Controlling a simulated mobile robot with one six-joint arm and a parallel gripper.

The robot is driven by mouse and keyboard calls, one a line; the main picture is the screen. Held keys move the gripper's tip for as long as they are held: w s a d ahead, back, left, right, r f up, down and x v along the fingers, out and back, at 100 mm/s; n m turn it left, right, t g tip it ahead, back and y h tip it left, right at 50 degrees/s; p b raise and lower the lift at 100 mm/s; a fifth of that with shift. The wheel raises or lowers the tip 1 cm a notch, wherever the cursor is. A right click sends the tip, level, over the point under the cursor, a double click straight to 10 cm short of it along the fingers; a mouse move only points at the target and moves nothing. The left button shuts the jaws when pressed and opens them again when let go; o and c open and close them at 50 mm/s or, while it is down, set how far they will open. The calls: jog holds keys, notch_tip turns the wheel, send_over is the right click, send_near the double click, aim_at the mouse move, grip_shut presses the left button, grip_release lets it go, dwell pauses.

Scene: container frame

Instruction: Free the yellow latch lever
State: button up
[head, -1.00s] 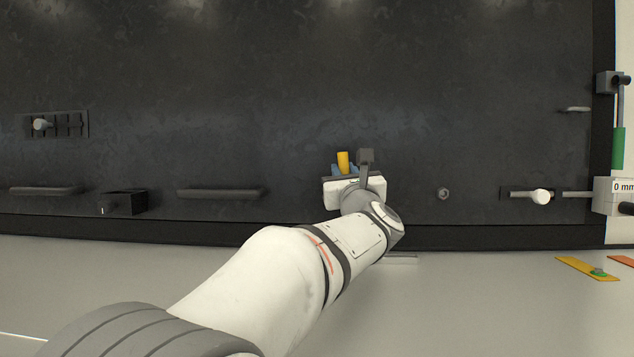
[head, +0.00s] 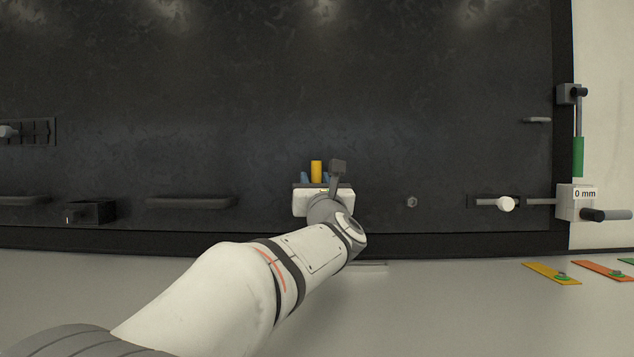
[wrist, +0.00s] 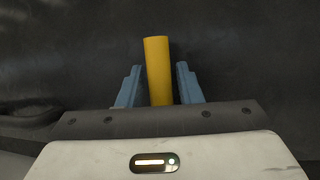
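The yellow latch lever (head: 316,171) stands out from the dark panel, left of the panel's middle-right hardware. In the wrist view the yellow lever (wrist: 158,70) is an upright yellow bar. My gripper (head: 316,177) is at the lever, in front of the panel. In the wrist view my gripper (wrist: 158,68) has its two blue fingers apart, one on each side of the lever. A narrow gap shows between each finger and the lever, so it is not clamped. The lever's lower end is hidden behind the gripper body.
On the dark panel (head: 250,100) are a dark bar handle (head: 197,202), a black box (head: 90,212), a hex nut (head: 412,202) and a white-knobbed slide bolt (head: 506,204). A "0 mm" box (head: 576,201) and a green handle (head: 578,156) stand at the right edge. Coloured strips (head: 552,273) lie below.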

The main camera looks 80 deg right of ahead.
jog(key=shift+o, duration=0.8)
jog(key=shift+a, duration=0.1)
jog(key=v, duration=0.7)
jog(key=shift+a+b, duration=0.35)
jog(key=shift+b, duration=0.1)
jog(key=shift+s, duration=0.1)
